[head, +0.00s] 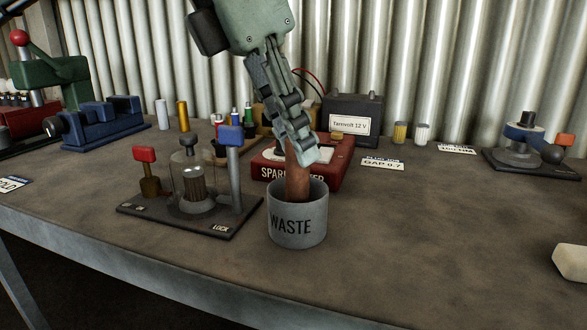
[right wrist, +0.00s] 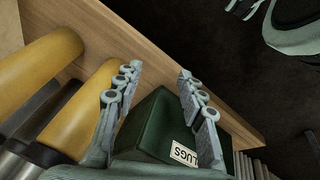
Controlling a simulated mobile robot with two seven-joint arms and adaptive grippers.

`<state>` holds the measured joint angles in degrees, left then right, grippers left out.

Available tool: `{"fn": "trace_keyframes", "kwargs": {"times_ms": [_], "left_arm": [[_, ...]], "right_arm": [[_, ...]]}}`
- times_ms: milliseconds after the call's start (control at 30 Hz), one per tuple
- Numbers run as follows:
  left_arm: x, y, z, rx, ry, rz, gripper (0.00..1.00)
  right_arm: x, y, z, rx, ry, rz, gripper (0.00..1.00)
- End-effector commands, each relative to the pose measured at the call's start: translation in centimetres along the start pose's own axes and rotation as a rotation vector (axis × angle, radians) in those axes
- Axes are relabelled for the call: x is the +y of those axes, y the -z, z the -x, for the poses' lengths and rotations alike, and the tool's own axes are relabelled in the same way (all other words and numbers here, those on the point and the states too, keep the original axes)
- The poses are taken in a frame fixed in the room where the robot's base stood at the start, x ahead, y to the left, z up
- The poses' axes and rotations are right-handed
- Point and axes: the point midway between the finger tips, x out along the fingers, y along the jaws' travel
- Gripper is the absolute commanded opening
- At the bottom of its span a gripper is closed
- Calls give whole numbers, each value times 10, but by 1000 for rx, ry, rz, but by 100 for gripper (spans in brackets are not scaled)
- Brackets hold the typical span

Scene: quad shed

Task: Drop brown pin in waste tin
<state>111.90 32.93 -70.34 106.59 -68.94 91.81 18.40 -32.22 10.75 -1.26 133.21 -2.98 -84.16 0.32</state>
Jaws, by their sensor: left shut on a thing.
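The brown pin (head: 297,182) stands roughly upright, its lower end inside the grey waste tin (head: 298,226), which is marked WASTE. The tin's front wall hides the pin's lower end, so I cannot tell whether it touches the bottom. My left gripper (head: 302,152) comes down from above and is shut on the pin's upper part, just above the tin's rim. My right gripper (right wrist: 158,75) shows only in the right wrist view. Its fingers are spread apart and no held thing shows between them.
A base with a glass jar and levers (head: 190,207) stands close left of the tin. A red spark tester (head: 335,172) and a dark battery (head: 354,115) are behind. The bench to the right is mostly clear. A dark green box (right wrist: 160,125) lies beyond my right fingers.

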Motion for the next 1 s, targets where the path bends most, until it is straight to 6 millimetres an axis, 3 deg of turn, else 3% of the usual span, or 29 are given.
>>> {"fn": "trace_keyframes", "kwargs": {"times_ms": [300, 733, 767, 800, 1000], "left_arm": [[0, 14, -33, -1, 0, 0, 0], [0, 15, -36, -2, 0, 0, 0], [0, 15, -37, 0, 0, 0, 24], [0, 15, -36, 0, 0, 0, 29], [0, 15, -36, 0, 0, 0, 31]], "right_arm": [[2, -1, 0, -7, -4, -2, 40], [2, 3, 6, 7, -7, -3, 40], [3, 4, 8, 12, -8, -3, 40], [3, 5, 10, 15, -8, -3, 40], [4, 4, 10, 13, -9, -2, 40]]}}
